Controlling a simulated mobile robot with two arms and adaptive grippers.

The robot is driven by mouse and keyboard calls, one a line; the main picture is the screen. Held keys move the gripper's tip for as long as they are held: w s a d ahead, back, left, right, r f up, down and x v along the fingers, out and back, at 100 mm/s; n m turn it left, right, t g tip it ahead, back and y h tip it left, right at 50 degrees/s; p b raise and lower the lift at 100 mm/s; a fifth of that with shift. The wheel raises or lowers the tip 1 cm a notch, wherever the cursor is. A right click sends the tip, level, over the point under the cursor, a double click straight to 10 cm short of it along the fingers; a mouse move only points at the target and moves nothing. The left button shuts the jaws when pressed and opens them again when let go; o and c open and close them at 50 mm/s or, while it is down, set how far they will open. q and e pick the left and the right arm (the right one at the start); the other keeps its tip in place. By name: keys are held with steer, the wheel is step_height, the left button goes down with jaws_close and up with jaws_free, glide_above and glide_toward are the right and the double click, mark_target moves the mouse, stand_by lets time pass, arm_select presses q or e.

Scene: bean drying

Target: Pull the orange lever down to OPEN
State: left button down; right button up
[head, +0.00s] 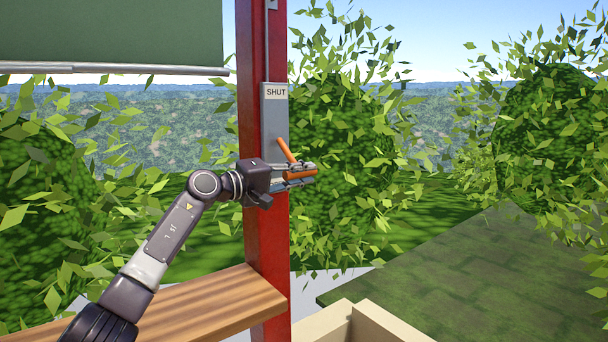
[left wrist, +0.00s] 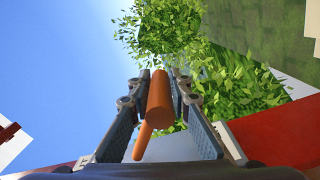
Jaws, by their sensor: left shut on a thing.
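The orange lever (head: 286,150) is on a grey plate (head: 275,120) on the red post, with a "SHUT" label (head: 276,92) at the plate's top. Its arm slants down and to the right to a crosswise orange handle. My left gripper (head: 302,173) is shut on this handle. In the left wrist view the handle (left wrist: 159,97) lies between the two fingers, with the thinner lever arm (left wrist: 143,141) running from it. The lower part of the plate is hidden behind my gripper, and no "OPEN" label shows. My right gripper is not in view.
The red post (head: 272,240) rises beside a wooden shelf (head: 205,305). A dark green panel (head: 110,35) hangs at the upper left. A pale box (head: 350,325) stands at the bottom. Leafy bushes are behind, and a flat green surface (head: 480,265) lies at the right.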

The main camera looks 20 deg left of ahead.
arm_select(q)
steer(key=c, duration=2)
jaws_free()
steer(key=shift+a+f, duration=0.1)
steer(key=shift+a, duration=0.15)
steer(key=shift+c, duration=0.2)
steer(key=shift+o, duration=1.4)
steer(key=shift+w+a+f, duration=0.1)
steer(key=shift+w+a, duration=0.05)
steer(key=shift+a, duration=0.05)
steer(key=shift+d, duration=0.15)
steer(key=v, duration=1.2)
